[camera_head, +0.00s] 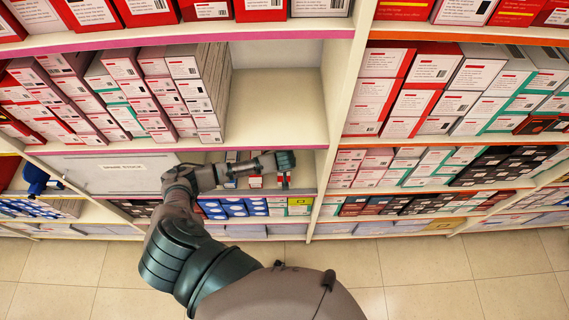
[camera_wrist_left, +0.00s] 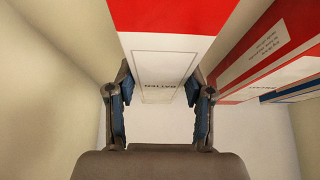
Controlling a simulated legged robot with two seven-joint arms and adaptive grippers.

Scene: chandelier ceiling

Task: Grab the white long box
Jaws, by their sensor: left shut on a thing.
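In the left wrist view, a long white box (camera_wrist_left: 167,70) with a red band stands between the two fingers of my left gripper (camera_wrist_left: 160,86). The fingers press on its two sides near its lower, near end. Small dark print shows on its white face. In the head view my left gripper (camera_head: 285,162) is inside a shelf bay at the middle, beside small white and red boxes (camera_head: 255,182). I cannot tell there which one is held, as my arm covers part of the bay. My right gripper is not in view.
Another red and white box (camera_wrist_left: 262,55) stands close on the right in the wrist view. A shelf divider (camera_head: 325,130) rises right of the gripper. The shelf above has an empty space (camera_head: 275,100). A grey panel (camera_head: 105,172) lies to the left, and stacked boxes fill the neighbouring bays.

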